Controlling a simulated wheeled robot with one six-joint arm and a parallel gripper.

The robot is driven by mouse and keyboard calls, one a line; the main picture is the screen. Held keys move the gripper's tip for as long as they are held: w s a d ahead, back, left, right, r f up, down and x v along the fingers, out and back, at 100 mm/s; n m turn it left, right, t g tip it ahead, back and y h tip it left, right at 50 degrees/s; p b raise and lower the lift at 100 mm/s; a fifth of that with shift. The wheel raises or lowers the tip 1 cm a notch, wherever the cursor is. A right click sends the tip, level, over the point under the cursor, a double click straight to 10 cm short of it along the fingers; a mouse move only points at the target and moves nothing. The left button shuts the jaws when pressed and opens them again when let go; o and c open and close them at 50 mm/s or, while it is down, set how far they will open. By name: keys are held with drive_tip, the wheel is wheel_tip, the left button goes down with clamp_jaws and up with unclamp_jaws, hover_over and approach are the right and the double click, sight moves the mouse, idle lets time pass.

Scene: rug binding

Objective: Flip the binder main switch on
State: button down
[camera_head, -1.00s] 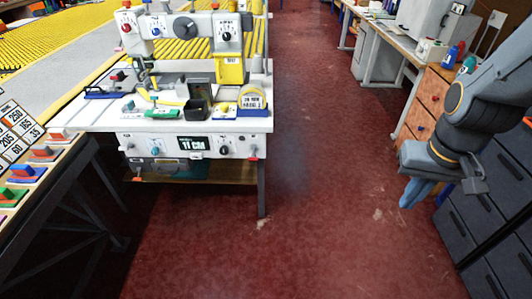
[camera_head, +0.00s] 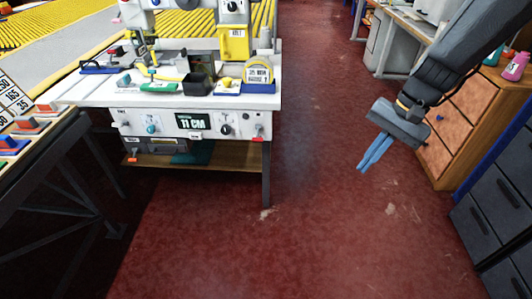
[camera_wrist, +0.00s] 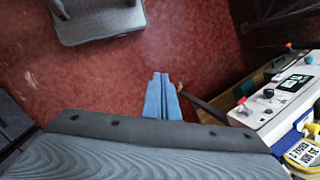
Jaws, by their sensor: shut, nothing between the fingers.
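The binder machine (camera_head: 190,97) stands on a white bench at the left in the head view. Its front panel carries a display reading 11 CM (camera_head: 191,122), a teal knob (camera_head: 151,128), a black knob (camera_head: 225,129) and a small red switch-like part (camera_head: 259,134) at the right end. I cannot tell for sure which one is the main switch. My gripper (camera_head: 371,161) has blue fingers pressed together, empty, over the open floor to the right of the bench. The wrist view shows the fingers (camera_wrist: 159,82) left of the panel, with a red part (camera_wrist: 242,102) at its near end.
Red floor (camera_head: 320,190) is clear between the bench and the wooden drawers (camera_head: 452,132) at right. Dark drawers (camera_head: 492,225) stand nearer at right. A dark-framed table (camera_head: 62,135) is at left. A tape holder (camera_head: 259,76) sits on the bench's right edge.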

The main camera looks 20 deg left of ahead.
sight(258, 134)
drive_tip(key=w+a+f+m+g+y+b, duration=0.1)
drive_tip(key=w+a+f+g+y+b, duration=0.1)
drive_tip(key=w+a+f+y+b, duration=0.5)
drive_tip(key=w+a+f+m+g+y+b, duration=0.2)
drive_tip(key=w+a+f+y+b, duration=0.6)
drive_tip(key=w+a+f+b, duration=1)
drive_tip(key=w+f+g+b, duration=0.1)
drive_tip(key=w+f+b, duration=0.2)
drive_tip(key=w, duration=0.2)
drive_tip(key=shift+a+f+g+b, duration=0.25)
drive_tip(key=shift+f+g+b, duration=0.05)
drive_tip(key=shift+f+b, duration=0.1)
drive_tip(key=shift+r+m, duration=0.1)
drive_tip(key=shift+m, duration=0.2)
drive_tip(key=s+a+r+b, duration=0.1)
drive_tip(key=s+a+r, duration=0.4)
drive_tip(key=a, duration=0.3)
drive_tip(key=shift+s+a+r, duration=0.15)
drive_tip(key=shift+a+r, duration=0.1)
drive_tip(key=shift+a, duration=0.1)
drive_tip(key=shift+s+r+y, duration=0.1)
drive_tip(key=shift+s+y, duration=0.1)
drive_tip(key=shift+y, duration=0.1)
